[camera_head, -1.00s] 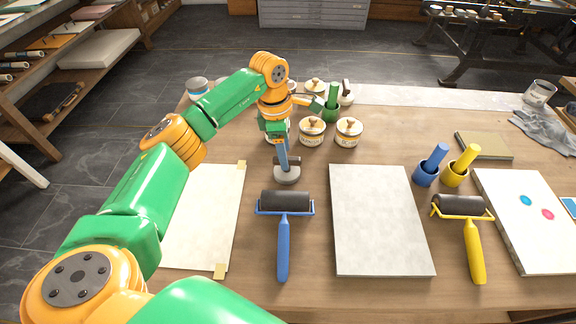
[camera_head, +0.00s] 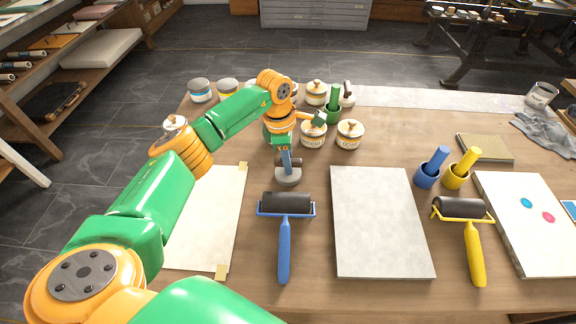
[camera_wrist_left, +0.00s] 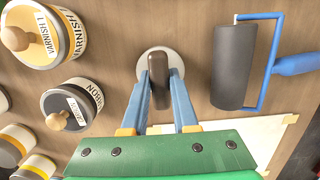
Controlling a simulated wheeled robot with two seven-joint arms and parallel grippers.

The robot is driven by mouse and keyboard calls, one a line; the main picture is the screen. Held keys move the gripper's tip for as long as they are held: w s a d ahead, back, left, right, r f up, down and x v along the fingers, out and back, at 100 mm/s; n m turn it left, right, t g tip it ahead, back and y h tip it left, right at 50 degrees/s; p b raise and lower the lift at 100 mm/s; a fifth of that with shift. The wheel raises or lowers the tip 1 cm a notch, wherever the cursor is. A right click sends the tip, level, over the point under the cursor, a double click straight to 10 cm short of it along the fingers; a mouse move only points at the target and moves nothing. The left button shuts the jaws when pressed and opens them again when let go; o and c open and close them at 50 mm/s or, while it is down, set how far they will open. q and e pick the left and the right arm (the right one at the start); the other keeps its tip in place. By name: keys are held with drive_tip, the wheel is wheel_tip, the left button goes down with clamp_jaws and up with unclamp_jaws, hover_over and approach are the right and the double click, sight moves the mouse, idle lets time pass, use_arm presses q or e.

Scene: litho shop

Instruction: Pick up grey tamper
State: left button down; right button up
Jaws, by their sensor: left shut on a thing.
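The grey tamper (camera_head: 288,177) stands upright on the wooden table, just beyond the blue-handled roller. It has a round pale grey base and a dark bar-shaped handle. My left gripper (camera_head: 289,164) reaches down over it with blue fingers. In the left wrist view the fingers (camera_wrist_left: 160,82) are shut on the dark handle (camera_wrist_left: 161,95), one on each side, and the round base (camera_wrist_left: 152,56) shows beneath. The base appears to rest on the table. My right gripper is in neither view.
A blue-handled roller (camera_head: 285,205) lies close in front of the tamper. A grey stone slab (camera_head: 380,222) lies to its right and a taped paper sheet (camera_head: 208,220) to its left. A yellow roller (camera_head: 472,240) lies further right.

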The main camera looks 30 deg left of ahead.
use_arm(q)
wheel_tip(320, 180, up, 3)
drive_tip(key=shift+d+r+b, duration=0.1)
drive_tip(key=shift+r+b, duration=0.1)
drive_tip(key=shift+b, duration=0.4)
drive_tip(key=s+d+r+b, duration=0.1)
drive_tip(key=s+d+r, duration=0.7)
drive_tip(key=d, duration=0.3)
drive_tip(key=shift+d+r+b, duration=0.25)
drive_tip(key=shift+r+b, duration=0.1)
drive_tip(key=shift+r, duration=0.5)
drive_tip(key=c, duration=1.4)
unclamp_jaws()
drive_tip(key=shift+w, duration=0.1)
clamp_jaws()
